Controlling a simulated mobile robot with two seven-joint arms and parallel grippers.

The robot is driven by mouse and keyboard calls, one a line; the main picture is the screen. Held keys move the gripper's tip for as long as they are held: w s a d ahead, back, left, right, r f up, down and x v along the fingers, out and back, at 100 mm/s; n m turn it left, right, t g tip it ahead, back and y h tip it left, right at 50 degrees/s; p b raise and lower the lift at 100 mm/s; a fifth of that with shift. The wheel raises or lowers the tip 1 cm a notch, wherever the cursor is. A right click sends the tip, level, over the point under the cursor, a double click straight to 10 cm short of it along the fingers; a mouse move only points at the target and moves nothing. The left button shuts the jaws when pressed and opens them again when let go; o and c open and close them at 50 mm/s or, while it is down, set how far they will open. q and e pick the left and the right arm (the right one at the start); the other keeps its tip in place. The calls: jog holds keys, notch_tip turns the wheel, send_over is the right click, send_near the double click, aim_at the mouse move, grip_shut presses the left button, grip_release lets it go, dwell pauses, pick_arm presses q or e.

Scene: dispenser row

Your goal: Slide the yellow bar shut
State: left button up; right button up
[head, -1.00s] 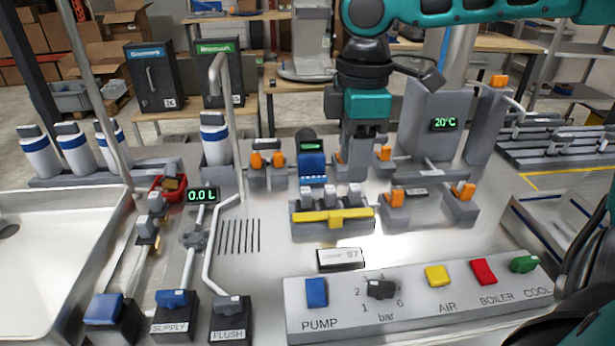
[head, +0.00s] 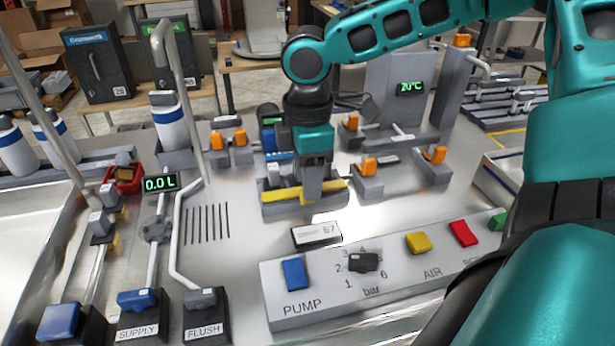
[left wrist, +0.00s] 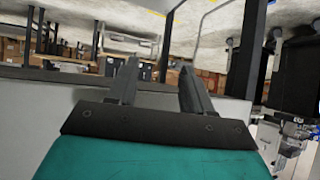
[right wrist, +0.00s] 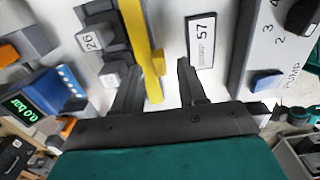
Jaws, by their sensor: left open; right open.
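The yellow bar (head: 283,196) lies along the front of a dark grey block (head: 268,210) in the middle of the steel counter. My right gripper (head: 312,196) is open and hangs over the right part of the bar, hiding some of it. In the right wrist view the yellow bar (right wrist: 138,35) runs down to between the open fingers (right wrist: 160,68), closer to the left finger. A small raised yellow piece sits on it there. I cannot tell whether a finger touches it. My left gripper (left wrist: 158,68) is open and empty, away from the counter.
A white label plate (head: 316,235) lies just in front of the bar. The control panel (head: 300,317) with buttons and a knob is nearer. Orange-handled valves (head: 366,180) stand right and behind. Pipes and a 0.0 L display (head: 160,183) are at left.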

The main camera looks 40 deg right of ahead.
jog(key=shift+f, duration=0.75)
jog(key=shift+c, duration=0.3)
grip_shut()
